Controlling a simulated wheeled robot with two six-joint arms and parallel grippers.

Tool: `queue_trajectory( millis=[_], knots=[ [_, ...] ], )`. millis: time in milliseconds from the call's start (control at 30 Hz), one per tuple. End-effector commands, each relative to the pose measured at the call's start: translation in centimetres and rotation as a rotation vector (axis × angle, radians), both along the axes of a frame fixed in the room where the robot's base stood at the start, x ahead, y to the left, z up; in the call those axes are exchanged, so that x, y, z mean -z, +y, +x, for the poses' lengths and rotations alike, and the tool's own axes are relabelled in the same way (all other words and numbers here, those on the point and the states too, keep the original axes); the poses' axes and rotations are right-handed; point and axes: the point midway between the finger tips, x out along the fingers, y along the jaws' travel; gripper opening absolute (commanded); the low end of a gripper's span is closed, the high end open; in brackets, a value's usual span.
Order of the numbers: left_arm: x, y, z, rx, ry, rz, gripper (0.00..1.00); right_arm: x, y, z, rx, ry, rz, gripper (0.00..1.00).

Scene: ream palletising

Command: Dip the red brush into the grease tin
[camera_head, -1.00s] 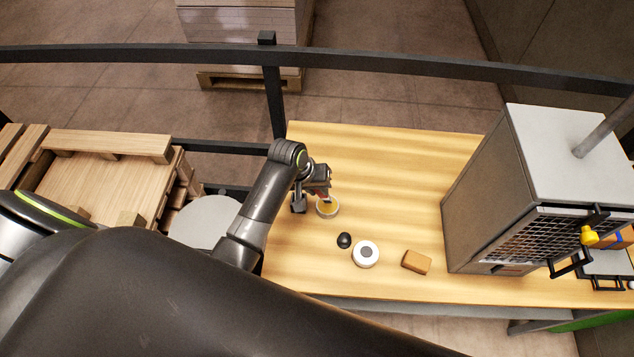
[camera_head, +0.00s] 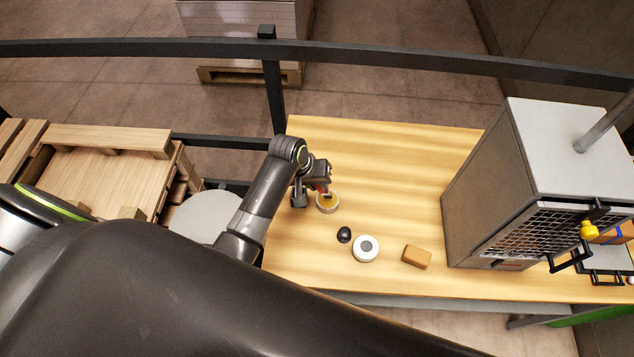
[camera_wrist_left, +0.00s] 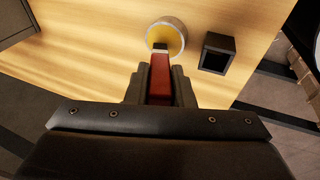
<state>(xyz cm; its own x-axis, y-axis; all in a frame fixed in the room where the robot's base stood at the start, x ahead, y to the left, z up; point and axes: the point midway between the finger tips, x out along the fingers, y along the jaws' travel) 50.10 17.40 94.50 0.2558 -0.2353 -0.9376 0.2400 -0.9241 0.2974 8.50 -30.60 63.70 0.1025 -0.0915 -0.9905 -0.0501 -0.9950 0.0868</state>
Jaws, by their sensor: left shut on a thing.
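In the left wrist view the gripper (camera_wrist_left: 160,88) is shut on the red brush (camera_wrist_left: 160,75). The brush's dark tip overlaps the yellow inside of the tin (camera_wrist_left: 167,22). I cannot tell whether the tip touches the grease. My right gripper is not in view.
A dark square open holder (camera_wrist_left: 217,52) stands beside the tin. A black knob-like object (camera_head: 344,235), a white round object (camera_head: 366,249) and a brown block (camera_head: 417,257) lie on the wooden table (camera_head: 390,165). A large grey box with a grille (camera_head: 545,165) stands at right.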

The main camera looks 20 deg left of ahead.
Motion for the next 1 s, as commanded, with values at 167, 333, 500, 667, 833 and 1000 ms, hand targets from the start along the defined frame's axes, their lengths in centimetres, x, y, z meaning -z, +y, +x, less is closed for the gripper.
queue_trajectory(
  millis=[167, 333, 500, 667, 833, 1000],
  knots=[
    [0.25, 0.0, 0.01, 0.0, 0.0, 0.0, 0.0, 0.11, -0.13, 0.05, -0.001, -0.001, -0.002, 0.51],
    [0.47, 0.0, 0.0, 0.0, 0.0, 0.0, 0.0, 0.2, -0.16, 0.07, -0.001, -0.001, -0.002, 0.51],
    [0.69, 0.0, -0.01, 0.0, 0.0, 0.0, 0.0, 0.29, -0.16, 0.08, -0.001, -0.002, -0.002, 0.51],
    [0.85, 0.01, -0.01, 0.0, 0.001, 0.0, 0.0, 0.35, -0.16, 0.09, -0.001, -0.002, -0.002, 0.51],
    [0.81, -0.01, -0.01, 0.0, 0.001, 0.0, 0.0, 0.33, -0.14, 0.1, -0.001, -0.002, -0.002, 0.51],
    [0.8, 0.0, -0.02, 0.0, 0.001, 0.0, 0.0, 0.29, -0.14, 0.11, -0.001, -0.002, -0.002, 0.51]
  ],
)
